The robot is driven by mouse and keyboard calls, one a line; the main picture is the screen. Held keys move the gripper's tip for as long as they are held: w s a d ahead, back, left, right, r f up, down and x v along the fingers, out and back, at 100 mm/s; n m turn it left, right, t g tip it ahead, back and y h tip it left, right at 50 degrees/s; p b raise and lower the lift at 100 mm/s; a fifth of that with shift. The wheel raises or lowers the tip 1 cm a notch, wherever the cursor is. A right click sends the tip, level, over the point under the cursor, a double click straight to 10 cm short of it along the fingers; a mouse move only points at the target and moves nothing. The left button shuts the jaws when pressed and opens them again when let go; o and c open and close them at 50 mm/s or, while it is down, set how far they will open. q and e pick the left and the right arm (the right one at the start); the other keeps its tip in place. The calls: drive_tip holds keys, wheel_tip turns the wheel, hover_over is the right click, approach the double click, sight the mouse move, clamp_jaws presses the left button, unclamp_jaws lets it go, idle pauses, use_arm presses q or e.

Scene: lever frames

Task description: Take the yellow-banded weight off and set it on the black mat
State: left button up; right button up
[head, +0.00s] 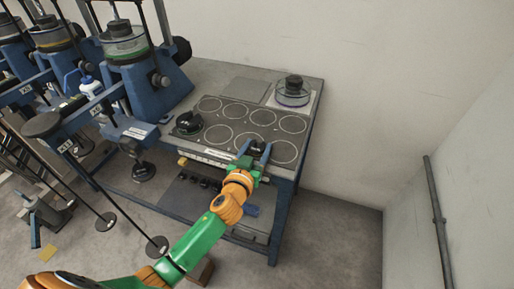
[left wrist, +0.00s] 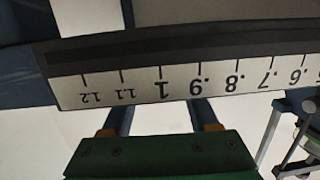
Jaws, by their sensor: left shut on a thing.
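The dark mat (head: 232,121) with several pale ring outlines lies on the bench; it is the only thing I see that fits the black mat. My left gripper (head: 255,150) is at the mat's front edge, its blue fingers pointing toward the bench. My right gripper is not in view.
A black object (head: 188,122) sits at the mat's left end. A clear round container with a black top (head: 293,91) stands at the back right of the bench. Blue lever frames (head: 143,80) with hanging rods fill the left. Floor right of the bench is clear.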

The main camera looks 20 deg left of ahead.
use_arm(q)
drive_tip(key=o, duration=1.4)
drive_tip(key=shift+o, duration=0.2)
